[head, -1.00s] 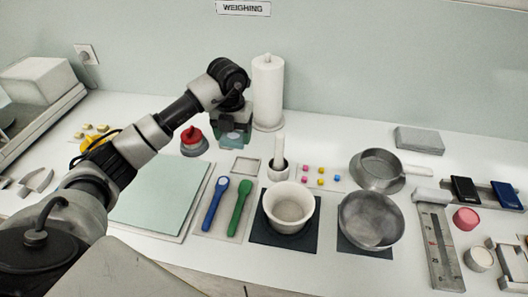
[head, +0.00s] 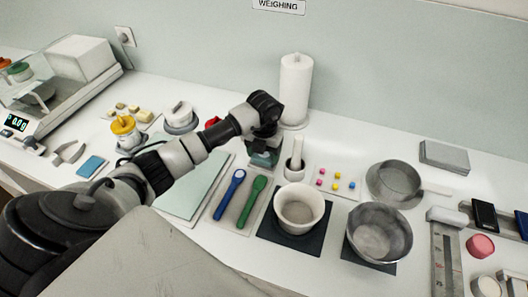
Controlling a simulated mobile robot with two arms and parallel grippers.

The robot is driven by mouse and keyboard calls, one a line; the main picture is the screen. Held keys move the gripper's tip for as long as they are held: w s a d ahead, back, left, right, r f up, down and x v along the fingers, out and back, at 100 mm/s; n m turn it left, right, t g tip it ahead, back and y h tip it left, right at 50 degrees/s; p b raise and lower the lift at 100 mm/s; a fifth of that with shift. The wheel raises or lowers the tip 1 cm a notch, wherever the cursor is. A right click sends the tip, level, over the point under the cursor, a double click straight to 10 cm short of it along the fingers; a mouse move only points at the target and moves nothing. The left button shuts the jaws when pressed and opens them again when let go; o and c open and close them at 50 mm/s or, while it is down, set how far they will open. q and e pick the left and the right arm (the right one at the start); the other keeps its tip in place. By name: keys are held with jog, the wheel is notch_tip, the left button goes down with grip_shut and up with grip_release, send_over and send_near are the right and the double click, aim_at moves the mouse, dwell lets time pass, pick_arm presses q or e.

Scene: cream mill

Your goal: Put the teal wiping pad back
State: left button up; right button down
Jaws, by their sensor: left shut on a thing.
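The teal wiping pad (head: 262,160) is held at the end of my left arm, beyond the blue and green spoons. My left gripper (head: 265,146) points down and is shut on it. The pad is over or at the spot of the small pale square tray, which it and the gripper now mostly hide. I cannot tell whether the pad touches the tray or the counter. My right gripper is out of view.
A white paper roll (head: 296,90) stands just behind the gripper. A mortar with pestle (head: 295,168) is close on its right. The blue spoon (head: 229,194) and green spoon (head: 251,203) lie in front. A red-topped item (head: 212,122) is partly hidden by my arm.

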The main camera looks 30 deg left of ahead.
pick_arm(q)
jog(key=shift+f, duration=0.35)
jog(key=shift+f, duration=0.1)
jog(key=o, duration=0.8)
jog(key=shift+r, duration=0.6)
jog(key=shift+r+b, duration=1.55)
jog(key=shift+r, duration=4)
